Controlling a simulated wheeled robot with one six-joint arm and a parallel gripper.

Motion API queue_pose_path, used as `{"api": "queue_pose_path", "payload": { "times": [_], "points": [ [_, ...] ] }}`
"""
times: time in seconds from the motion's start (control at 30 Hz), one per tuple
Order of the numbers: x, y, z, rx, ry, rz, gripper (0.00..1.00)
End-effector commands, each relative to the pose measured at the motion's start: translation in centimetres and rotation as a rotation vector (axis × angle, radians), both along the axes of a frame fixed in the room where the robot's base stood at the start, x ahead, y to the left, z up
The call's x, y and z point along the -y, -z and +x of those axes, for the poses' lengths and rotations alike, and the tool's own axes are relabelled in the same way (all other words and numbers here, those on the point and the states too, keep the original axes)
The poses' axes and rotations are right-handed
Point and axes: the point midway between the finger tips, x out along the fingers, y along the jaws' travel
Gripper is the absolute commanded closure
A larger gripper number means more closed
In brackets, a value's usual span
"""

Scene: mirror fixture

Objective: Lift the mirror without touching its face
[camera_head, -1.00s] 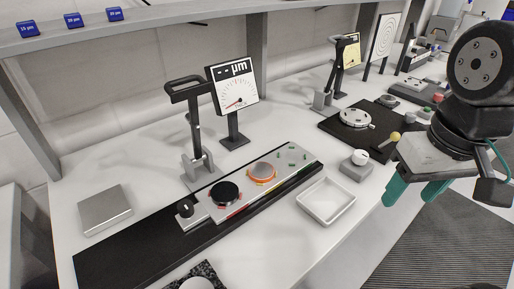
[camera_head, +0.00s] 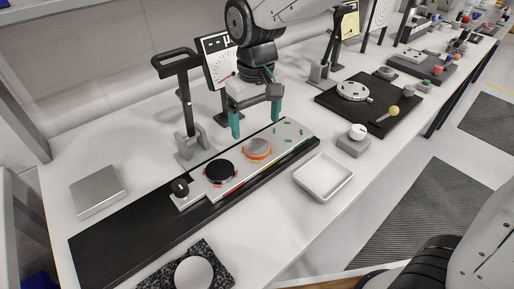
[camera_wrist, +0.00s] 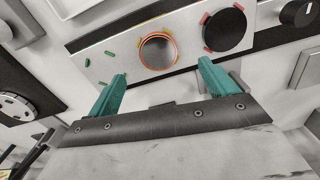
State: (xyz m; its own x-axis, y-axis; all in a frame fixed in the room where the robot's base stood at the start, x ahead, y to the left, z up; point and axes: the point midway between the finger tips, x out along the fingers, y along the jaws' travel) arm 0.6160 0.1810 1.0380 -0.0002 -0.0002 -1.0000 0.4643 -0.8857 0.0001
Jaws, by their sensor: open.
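A round, shiny grey disc with an orange rim (camera_head: 257,149), which looks like the mirror, lies on the light fixture plate (camera_head: 228,189). It also shows in the wrist view (camera_wrist: 158,50), face up, with small coloured pads around its edge. A black disc (camera_head: 220,170) sits beside it on the same plate, also between coloured pads (camera_wrist: 224,31). My gripper (camera_head: 256,122) points down with its two green fingers apart and empty. It is above and just behind the fixture. In the wrist view its fingertips (camera_wrist: 160,72) are apart and not touching the disc.
A gauge on a stand (camera_head: 221,62) and a black-handled post (camera_head: 187,105) stand close behind the fixture. A white tray (camera_head: 345,188) and a white-knobbed block (camera_head: 354,140) are to the right. A grey pad (camera_head: 98,190) lies left. A pale disc (camera_head: 194,272) rests on a speckled block in front.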

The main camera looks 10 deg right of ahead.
Motion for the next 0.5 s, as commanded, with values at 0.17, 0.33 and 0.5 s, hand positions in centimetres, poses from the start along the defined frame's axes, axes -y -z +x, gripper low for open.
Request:
{"api": "queue_pose_path", "payload": {
  "times": [0.17,0.33,0.5],
  "points": [
    [0.0,2.1,0.0,-0.002,0.0,-0.001,0.15],
    [0.2,4.5,0.2,-0.004,0.001,-0.002,0.15],
    [0.3,6.7,0.2,-0.003,0.001,-0.001,0.15]
  ]
}}
